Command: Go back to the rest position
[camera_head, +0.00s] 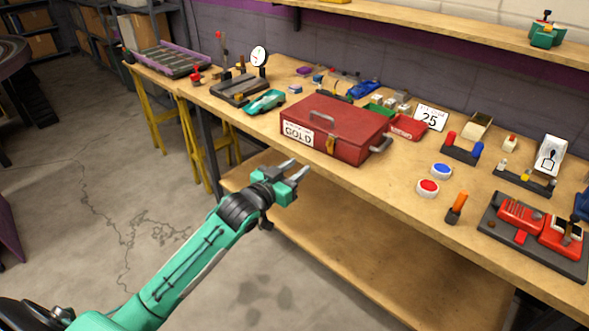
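My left gripper (297,173) is in the camera_head view, in front of the workbench (390,178) edge and below the red GOLD box. Its two fingers are apart with nothing between them. The arm reaches up from the lower left. My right gripper is not in the picture. The red box (335,120) is closed, with a handle on its lid and a GOLD label on its front; the gripper is apart from it.
A blue button (441,171), a red button (428,187) and a red device on a dark base (524,222) are to the right. A lower shelf (370,240) sits under the bench. The floor at left is mostly clear.

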